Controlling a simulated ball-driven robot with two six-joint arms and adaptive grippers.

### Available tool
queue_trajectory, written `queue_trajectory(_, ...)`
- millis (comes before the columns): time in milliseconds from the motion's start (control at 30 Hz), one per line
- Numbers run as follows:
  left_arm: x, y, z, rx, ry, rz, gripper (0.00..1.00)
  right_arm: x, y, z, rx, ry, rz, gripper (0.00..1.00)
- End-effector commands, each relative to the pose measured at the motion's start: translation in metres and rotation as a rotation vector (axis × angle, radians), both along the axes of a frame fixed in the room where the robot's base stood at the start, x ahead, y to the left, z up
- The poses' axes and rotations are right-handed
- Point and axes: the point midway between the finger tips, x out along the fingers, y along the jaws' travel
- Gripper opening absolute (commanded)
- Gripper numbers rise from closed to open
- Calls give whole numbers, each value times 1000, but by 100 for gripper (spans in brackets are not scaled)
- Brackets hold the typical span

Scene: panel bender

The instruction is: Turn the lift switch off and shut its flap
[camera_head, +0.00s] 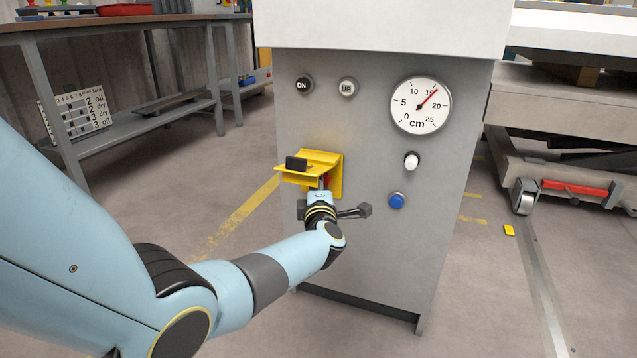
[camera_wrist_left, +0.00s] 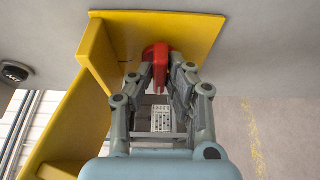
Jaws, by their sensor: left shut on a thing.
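The yellow flap (camera_head: 312,158) stands open, sticking out from the grey cabinet front above the switch, with a black block (camera_head: 296,163) on it. Its yellow backing plate (camera_head: 337,178) lies against the cabinet. The red switch handle (camera_wrist_left: 158,54) sits on the yellow plate in the left wrist view. Only a sliver of red shows in the head view. My left gripper (camera_wrist_left: 160,72) is shut on the red handle, one finger on each side. In the head view my left wrist hides most of the switch. My right gripper is not in view.
The cabinet front (camera_head: 360,240) also carries DN (camera_head: 303,85) and UP (camera_head: 347,87) buttons, a round cm gauge (camera_head: 421,105), a white knob (camera_head: 411,161) and a blue button (camera_head: 397,201). A workbench (camera_head: 110,25) stands left. Floor between them is clear.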

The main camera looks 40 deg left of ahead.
Motion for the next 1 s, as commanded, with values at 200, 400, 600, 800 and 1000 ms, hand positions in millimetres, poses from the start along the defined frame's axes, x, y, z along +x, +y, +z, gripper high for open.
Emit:
queue_trajectory(200,-1,0,-2,-16,0,0,0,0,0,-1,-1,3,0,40)
queue_trajectory(400,-1,0,-2,-16,0,0,0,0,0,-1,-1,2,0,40)
queue_trajectory(600,-1,0,-2,-15,0,0,31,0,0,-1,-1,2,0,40)
queue_trajectory(800,0,0,-1,-14,-1,0,37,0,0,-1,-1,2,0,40)
queue_trajectory(1000,0,0,0,-13,-2,0,37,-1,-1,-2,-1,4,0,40)
